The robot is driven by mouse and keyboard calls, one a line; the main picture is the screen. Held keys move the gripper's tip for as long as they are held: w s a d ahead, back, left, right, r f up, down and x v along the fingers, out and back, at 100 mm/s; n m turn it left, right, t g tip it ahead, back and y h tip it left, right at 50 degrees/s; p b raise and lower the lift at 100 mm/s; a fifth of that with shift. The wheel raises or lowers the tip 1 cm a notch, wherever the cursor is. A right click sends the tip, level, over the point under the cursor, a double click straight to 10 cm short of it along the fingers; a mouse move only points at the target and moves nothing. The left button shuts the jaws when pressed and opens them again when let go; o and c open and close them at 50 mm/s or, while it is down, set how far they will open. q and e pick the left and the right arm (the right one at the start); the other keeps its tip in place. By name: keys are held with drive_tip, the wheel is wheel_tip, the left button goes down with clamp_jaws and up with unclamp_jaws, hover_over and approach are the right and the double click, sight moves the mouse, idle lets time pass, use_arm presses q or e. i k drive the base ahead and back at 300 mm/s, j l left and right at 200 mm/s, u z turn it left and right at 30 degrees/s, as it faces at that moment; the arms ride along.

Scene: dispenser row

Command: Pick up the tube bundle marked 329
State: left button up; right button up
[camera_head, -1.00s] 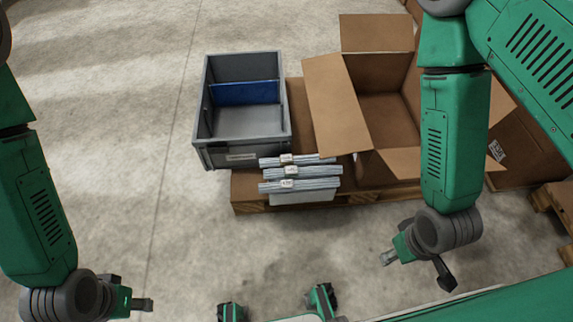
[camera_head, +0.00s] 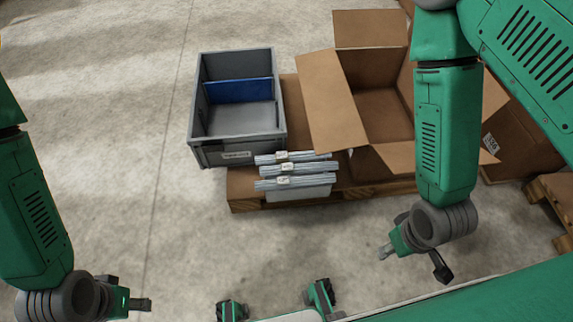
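Three tube bundles lie one in front of another on a white holder (camera_head: 300,193) at the front of the pallet: a back bundle (camera_head: 310,155), a middle bundle (camera_head: 315,167) and a front bundle (camera_head: 312,180). Each has a small white label, too small to read, so I cannot tell which is 329. My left gripper (camera_head: 140,304) is at the lower left, well apart from the bundles; its fingers show edge-on. My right gripper (camera_head: 412,262) is to the right of and nearer than the bundles, with its fingers spread apart and nothing between them.
A grey crate (camera_head: 282,128) with a blue divider (camera_head: 238,90) stands behind the bundles at left. An open cardboard box (camera_head: 332,105) stands at right on the wooden pallet (camera_head: 245,205). Another pallet (camera_head: 550,205) is at the far right. Concrete floor is clear at left.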

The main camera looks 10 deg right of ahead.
sight(285, 168)
drive_tip(key=i+z, duration=0.25)
drive_tip(key=z, duration=0.2)
drive_tip(key=i+j+z, duration=0.2)
drive_tip(key=z, duration=0.25)
drive_tip(key=i+j+z, duration=0.15)
drive_tip(key=z, duration=0.3)
